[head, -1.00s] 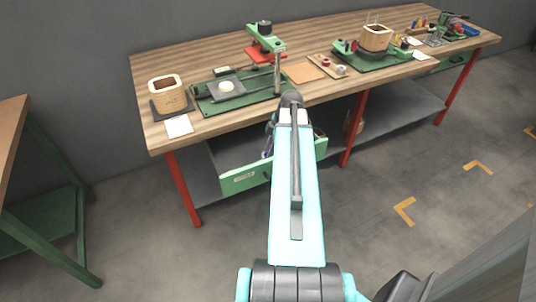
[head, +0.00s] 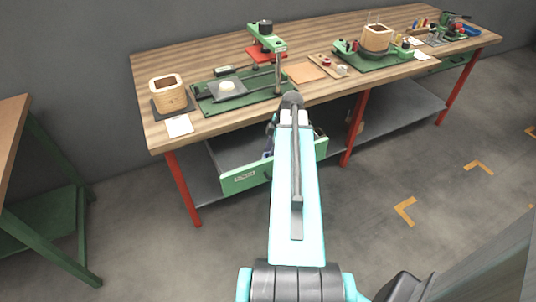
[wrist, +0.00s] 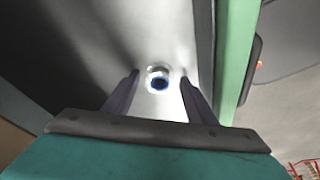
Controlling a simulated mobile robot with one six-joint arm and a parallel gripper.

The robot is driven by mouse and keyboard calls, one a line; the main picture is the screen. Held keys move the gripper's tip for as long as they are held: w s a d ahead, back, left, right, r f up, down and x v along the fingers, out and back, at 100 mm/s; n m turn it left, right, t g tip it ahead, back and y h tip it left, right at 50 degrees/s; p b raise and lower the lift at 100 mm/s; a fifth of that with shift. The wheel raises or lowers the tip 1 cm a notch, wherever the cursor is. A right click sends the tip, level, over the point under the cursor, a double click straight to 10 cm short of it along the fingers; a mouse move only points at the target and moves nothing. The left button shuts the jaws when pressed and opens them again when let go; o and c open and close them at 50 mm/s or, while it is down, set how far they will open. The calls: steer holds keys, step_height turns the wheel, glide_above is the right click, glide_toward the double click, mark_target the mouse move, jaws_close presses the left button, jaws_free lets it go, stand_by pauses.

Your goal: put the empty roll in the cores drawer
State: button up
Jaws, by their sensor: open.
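The open drawer with a green front (head: 246,178) hangs below the bench top; its label is too small to read. In the wrist view, its green front wall (wrist: 237,60) is at the right. A small roll (wrist: 158,83), pale-rimmed with a dark blue centre, shows on the drawer's light floor. My gripper (wrist: 160,72) is open, its two dark fingers apart on either side of the roll in the picture. I cannot tell whether they touch it. In the head view my arm hides most of the gripper and part of the drawer, and the roll cannot be seen.
The wooden bench top (head: 215,125) carries a wooden coil form (head: 169,94), a green winding fixture (head: 240,97) and a paper card (head: 179,126). Red legs (head: 183,190) flank the drawer. A second bench (head: 12,150) stands left. Floor in front is clear.

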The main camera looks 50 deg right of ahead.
steer(key=v, duration=1.2)
stand_by(0.3)
stand_by(0.7)
steer(key=shift+d+b, duration=0.15)
steer(key=shift+b, duration=0.15)
